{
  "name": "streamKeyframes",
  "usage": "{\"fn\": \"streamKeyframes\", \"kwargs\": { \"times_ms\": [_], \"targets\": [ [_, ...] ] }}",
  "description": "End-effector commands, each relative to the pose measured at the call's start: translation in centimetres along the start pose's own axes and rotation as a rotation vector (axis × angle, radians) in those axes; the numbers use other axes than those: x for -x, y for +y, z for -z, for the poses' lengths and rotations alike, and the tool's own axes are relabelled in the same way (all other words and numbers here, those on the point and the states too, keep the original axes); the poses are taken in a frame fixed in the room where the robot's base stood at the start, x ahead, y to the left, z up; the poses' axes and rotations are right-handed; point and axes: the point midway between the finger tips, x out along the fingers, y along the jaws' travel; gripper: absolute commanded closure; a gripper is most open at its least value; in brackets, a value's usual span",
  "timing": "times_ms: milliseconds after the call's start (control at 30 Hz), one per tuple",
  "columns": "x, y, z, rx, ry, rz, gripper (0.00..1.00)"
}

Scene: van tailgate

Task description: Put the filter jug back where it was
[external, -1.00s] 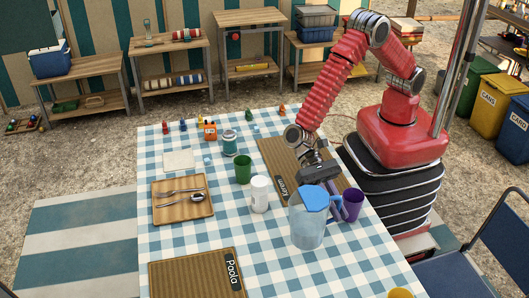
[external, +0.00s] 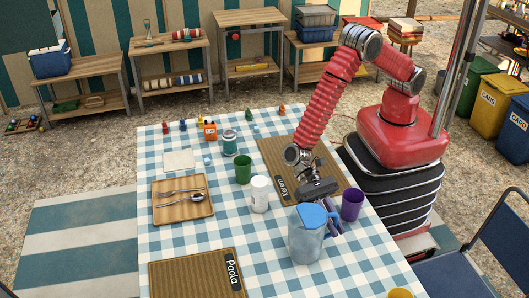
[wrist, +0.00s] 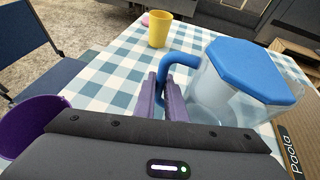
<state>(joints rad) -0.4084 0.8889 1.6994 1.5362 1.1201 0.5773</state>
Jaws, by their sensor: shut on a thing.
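The filter jug (external: 305,240) is clear with a blue lid and a blue handle. It is near the table's right side, in front of the purple cup (external: 352,204), and looks roughly upright. My gripper (external: 332,217) is on the jug's handle side. In the wrist view its purple fingers (wrist: 166,95) are shut on the blue handle (wrist: 172,65), with the jug's lid (wrist: 250,72) to the right. I cannot tell whether the jug's base touches the cloth.
A white cup (external: 259,194) and a green cup (external: 243,169) stand left of the jug. The Kenji-side mat (external: 275,155) lies behind, the Paola mat (external: 190,275) at front left. A yellow cup (wrist: 158,30) stands ahead in the wrist view.

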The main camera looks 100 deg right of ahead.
Motion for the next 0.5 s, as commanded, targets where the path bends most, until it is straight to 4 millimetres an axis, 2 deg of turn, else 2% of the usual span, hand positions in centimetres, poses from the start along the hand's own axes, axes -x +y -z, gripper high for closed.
{"fn": "streamKeyframes", "kwargs": {
  "times_ms": [367, 400, 500],
  "targets": [
    [-0.09, -0.09, 0.12, 0.003, -0.002, 0.001, 1.0],
    [-0.12, -0.02, 0.26, 0.001, 0.0, 0.001, 0.87],
    [-0.11, -0.02, 0.25, 0.001, 0.0, 0.001, 0.8]
  ]
}}
